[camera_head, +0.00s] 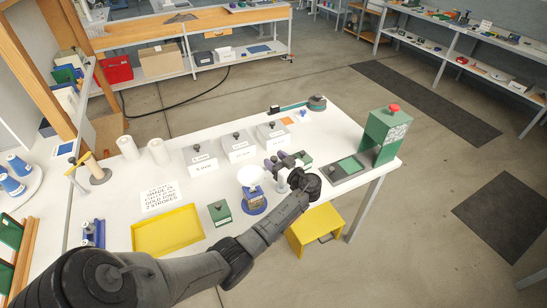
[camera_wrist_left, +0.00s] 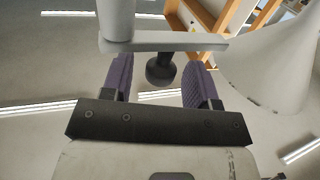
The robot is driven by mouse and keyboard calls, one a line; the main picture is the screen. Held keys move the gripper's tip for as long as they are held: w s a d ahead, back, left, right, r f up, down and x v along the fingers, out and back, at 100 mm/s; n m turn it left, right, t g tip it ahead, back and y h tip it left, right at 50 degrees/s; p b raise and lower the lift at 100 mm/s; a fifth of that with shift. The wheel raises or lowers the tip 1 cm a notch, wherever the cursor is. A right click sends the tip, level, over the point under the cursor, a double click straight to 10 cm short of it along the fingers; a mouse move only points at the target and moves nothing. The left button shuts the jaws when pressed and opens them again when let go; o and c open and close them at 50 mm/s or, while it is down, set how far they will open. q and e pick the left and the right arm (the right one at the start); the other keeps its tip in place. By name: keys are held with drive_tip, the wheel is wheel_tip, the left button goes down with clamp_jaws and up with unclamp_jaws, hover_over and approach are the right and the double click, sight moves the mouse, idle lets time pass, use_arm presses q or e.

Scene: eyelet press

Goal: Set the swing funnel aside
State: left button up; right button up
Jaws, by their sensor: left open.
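The white swing funnel (camera_head: 250,175) stands above a blue base (camera_head: 254,201) near the table's middle front. In the left wrist view the funnel cone (camera_wrist_left: 275,60) is at the right, joined by a flat grey arm (camera_wrist_left: 190,42) to a pale post (camera_wrist_left: 117,20). A dark knob (camera_wrist_left: 161,70) hangs in view by that arm, between the purple finger pads. My left gripper (camera_head: 286,162) is open beside the funnel, to its right. In the wrist view the left gripper (camera_wrist_left: 160,75) shows gaps between both pads and the knob. My right gripper is not in view.
A yellow tray (camera_head: 168,231) and a small green box (camera_head: 219,212) are left of the funnel. White lidded boxes (camera_head: 238,147) stand behind. A green press (camera_head: 384,136) with a red top is at the right. A yellow stool (camera_head: 315,228) stands by the table's front edge.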

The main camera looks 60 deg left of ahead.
use_arm(q)
drive_tip(key=shift+s+a, duration=0.1)
drive_tip(key=shift+a, duration=0.45)
clamp_jaws()
